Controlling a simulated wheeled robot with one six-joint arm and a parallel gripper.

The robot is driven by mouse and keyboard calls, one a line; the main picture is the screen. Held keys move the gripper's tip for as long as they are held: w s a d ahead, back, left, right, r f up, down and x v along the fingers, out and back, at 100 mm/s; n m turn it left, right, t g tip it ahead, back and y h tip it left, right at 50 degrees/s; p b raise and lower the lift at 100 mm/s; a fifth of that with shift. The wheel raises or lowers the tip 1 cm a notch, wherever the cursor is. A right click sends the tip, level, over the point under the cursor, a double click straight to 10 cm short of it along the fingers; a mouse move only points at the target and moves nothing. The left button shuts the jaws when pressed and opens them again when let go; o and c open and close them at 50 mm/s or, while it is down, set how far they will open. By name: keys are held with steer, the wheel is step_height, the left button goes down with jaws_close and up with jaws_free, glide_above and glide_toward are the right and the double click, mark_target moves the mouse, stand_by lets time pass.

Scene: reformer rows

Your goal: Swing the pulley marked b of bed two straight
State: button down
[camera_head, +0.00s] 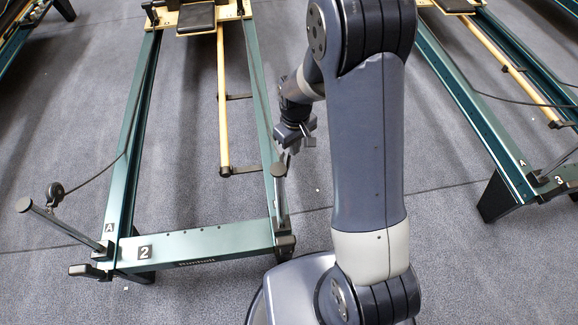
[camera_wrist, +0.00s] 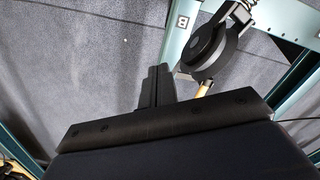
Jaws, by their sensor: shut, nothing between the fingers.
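Bed two (camera_head: 200,244) is a green frame with a 2 label on its front rail. The wrist view shows a B label (camera_wrist: 182,22) on the green rail. Beside it is a round black pulley (camera_wrist: 208,52) with a fitting at its top. In the head view, a grey post (camera_head: 281,197) stands at that front right corner, with its top close to my gripper. My gripper (camera_head: 290,150) is shut and empty above this corner. Its dark fingers (camera_wrist: 156,88) also show in the wrist view, left of the pulley. I cannot tell whether they touch it.
At the corner marked A (camera_head: 108,228), an arm (camera_head: 62,226) slants outward to the left, with a black pulley (camera_head: 55,190) on a cord near it. A wooden bar (camera_head: 223,100) runs inside bed two. Bed three (camera_head: 475,105) stands at right. Grey floor lies between the beds.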

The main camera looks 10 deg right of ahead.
steer(key=shift+w+a, duration=0.3)
steer(key=shift+a, duration=0.25)
steer(key=shift+w+a, duration=0.2)
steer(key=shift+a, duration=0.35)
stand_by(0.6)
steer(key=shift+w+a, duration=0.25)
steer(key=shift+a, duration=0.3)
steer(key=shift+d, duration=0.2)
step_height(320, 180, up, 10)
steer(key=p, duration=0.7)
steer(key=shift+s+d, duration=0.15)
steer(key=shift+d, duration=0.25)
